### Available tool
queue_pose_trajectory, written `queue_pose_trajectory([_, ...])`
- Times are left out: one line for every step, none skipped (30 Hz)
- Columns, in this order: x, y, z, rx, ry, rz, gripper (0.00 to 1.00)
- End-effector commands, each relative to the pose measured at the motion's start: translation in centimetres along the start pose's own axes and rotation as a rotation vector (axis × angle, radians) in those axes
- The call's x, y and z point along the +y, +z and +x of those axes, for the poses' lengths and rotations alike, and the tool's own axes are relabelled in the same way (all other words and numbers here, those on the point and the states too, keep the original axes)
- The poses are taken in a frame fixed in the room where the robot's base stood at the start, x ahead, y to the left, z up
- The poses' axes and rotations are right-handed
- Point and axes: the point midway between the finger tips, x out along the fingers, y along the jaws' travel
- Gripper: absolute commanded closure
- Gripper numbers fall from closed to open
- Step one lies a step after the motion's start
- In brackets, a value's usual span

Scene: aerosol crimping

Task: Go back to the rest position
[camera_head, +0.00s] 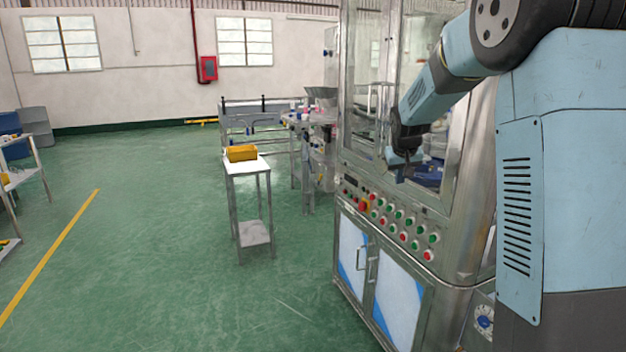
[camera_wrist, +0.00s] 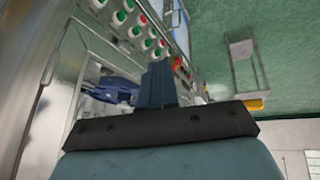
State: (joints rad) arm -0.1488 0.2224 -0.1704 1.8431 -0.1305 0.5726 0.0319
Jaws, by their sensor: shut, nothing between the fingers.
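My gripper (camera_head: 401,176) hangs at the end of my light blue arm, in front of the crimping machine's (camera_head: 349,240) window and just above its sloped button panel (camera_head: 394,222). In the wrist view my gripper's fingers (camera_wrist: 158,76) are together, with nothing between them. The button panel with red and green buttons (camera_wrist: 141,30) shows beside the fingers there. A dark blue part (camera_head: 428,174) is behind my gripper inside the machine; it also shows in the wrist view (camera_wrist: 115,88).
A small metal table (camera_head: 250,170) with a yellow bin (camera_head: 242,153) stands left of the machine. A conveyor bench with several small items (camera_head: 297,116) is behind it. A shelf (camera_head: 20,178) stands at far left. The green floor between is clear.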

Motion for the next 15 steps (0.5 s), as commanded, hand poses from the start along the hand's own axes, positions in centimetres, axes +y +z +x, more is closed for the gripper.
queue_pose_trajectory([0.2, 0.9, -1.9, 0.003, -0.008, 0.008, 1.0])
queue_pose_trajectory([0.2, 1.5, -2.8, 0.003, -0.013, 0.012, 1.0])
queue_pose_trajectory([0.3, 2.2, -4.0, 0.002, -0.018, 0.018, 1.0])
queue_pose_trajectory([0.4, 2.9, -4.8, 0.0, -0.023, 0.022, 1.0])
queue_pose_trajectory([0.5, 3.5, -5.8, 0.001, -0.027, 0.026, 1.0])
queue_pose_trajectory([0.5, 4.3, -6.9, 0.001, -0.032, 0.031, 1.0])
queue_pose_trajectory([0.6, 5.0, -7.7, 0.0, -0.036, 0.034, 1.0])
queue_pose_trajectory([0.6, 5.7, -8.5, -0.002, -0.04, 0.037, 1.0])
queue_pose_trajectory([0.6, 6.5, -9.6, -0.001, -0.046, 0.04, 1.0])
queue_pose_trajectory([0.6, 7.2, -10.4, -0.001, -0.049, 0.043, 1.0])
queue_pose_trajectory([0.6, 7.9, -11.1, -0.002, -0.053, 0.045, 1.0])
queue_pose_trajectory([0.6, 8.9, -12.1, -0.003, -0.058, 0.049, 1.0])
queue_pose_trajectory([0.6, 9.7, -12.8, -0.003, -0.061, 0.052, 1.0])
queue_pose_trajectory([0.5, 10.4, -13.6, -0.003, -0.065, 0.054, 1.0])
queue_pose_trajectory([0.5, 11.4, -14.5, -0.003, -0.069, 0.057, 1.0])
